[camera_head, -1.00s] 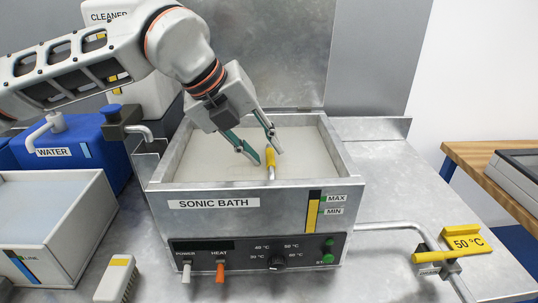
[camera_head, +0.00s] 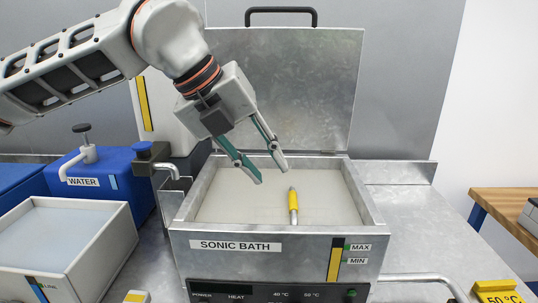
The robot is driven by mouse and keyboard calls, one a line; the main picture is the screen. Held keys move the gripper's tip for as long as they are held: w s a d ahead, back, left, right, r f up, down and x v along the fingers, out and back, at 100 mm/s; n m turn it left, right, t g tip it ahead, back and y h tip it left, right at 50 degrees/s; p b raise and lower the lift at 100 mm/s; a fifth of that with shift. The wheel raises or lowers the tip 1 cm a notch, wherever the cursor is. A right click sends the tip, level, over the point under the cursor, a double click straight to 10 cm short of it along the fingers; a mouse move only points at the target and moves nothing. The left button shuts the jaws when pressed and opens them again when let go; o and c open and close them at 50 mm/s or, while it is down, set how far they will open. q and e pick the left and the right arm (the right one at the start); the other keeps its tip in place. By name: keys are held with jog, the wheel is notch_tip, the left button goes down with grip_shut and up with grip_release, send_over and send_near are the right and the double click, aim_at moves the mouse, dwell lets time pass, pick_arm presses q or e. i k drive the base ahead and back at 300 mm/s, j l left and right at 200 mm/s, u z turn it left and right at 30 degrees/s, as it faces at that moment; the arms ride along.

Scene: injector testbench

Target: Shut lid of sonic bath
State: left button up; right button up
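The sonic bath (camera_head: 285,248) is a metal box with an open top in the middle of the head view, full of pale liquid. Its lid (camera_head: 310,85) stands open and upright at the back, with a black handle (camera_head: 281,11) on its top edge. An injector (camera_head: 293,206) with a yellow band lies in the liquid. My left gripper (camera_head: 269,174) hangs above the bath, in front of the lid, with its fingers apart and nothing between them. It is clear of the injector. My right gripper is not in view.
An open white tank (camera_head: 75,235) is at the front left. A yellow 50 °C tag (camera_head: 497,291) is at the lower right.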

aim_at(304, 80)
jog(key=k, duration=1)
